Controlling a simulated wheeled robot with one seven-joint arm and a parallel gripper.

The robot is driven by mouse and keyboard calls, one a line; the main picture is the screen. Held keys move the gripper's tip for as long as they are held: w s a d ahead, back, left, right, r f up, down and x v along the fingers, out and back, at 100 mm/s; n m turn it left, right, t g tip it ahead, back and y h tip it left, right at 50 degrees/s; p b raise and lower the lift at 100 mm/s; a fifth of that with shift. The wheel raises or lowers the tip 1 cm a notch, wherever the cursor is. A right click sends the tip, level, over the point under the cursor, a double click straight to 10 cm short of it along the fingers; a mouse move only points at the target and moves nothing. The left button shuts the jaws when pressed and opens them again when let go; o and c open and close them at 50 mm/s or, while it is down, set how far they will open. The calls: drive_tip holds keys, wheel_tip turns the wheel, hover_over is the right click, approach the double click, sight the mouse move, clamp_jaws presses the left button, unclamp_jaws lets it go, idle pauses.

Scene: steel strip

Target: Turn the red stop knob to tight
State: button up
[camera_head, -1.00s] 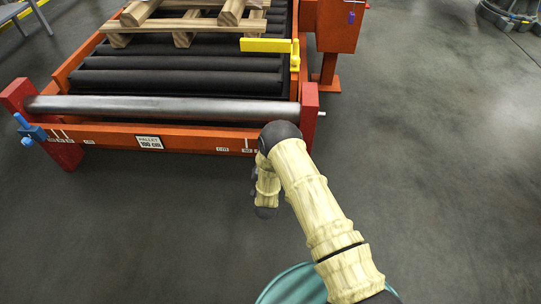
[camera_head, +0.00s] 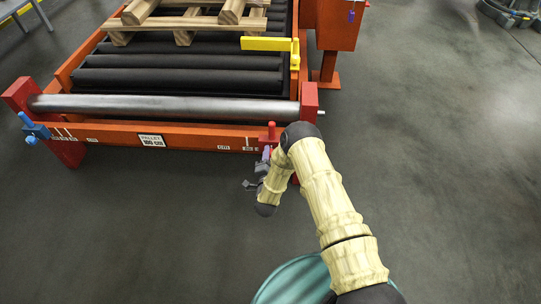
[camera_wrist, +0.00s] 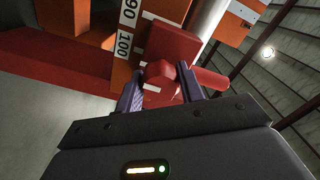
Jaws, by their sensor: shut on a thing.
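The red stop (camera_head: 269,132) sits at the right end of the orange front rail, its upright peg showing above my gripper. In the wrist view, the red stop's block (camera_wrist: 178,42) stands against the rail scale near the 100 mark. The red stop knob (camera_wrist: 160,74) is between my two purple-grey fingers, with a red bar beside the right finger. My gripper (camera_wrist: 160,90) is shut on the knob. In the head view, my gripper (camera_head: 265,156) is at the rail's front face, partly hidden by my wrist. The knob's tightness cannot be told.
A blue stop (camera_head: 36,131) is on the rail's left end. A steel roller (camera_head: 165,108) lies behind the rail, with black rollers and a wooden pallet beyond. A yellow bar (camera_head: 268,44) crosses the right side.

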drive_tip(key=o, duration=1)
drive_tip(key=shift+s, duration=0.15)
drive_tip(key=shift+s+a+p, duration=0.15)
drive_tip(key=shift+s+p, duration=1.9)
drive_tip(key=shift+s, duration=2.3)
drive_tip(key=shift+s+a+p, duration=0.15)
drive_tip(key=shift+s+p, duration=1.9)
drive_tip(key=shift+s, duration=2.25)
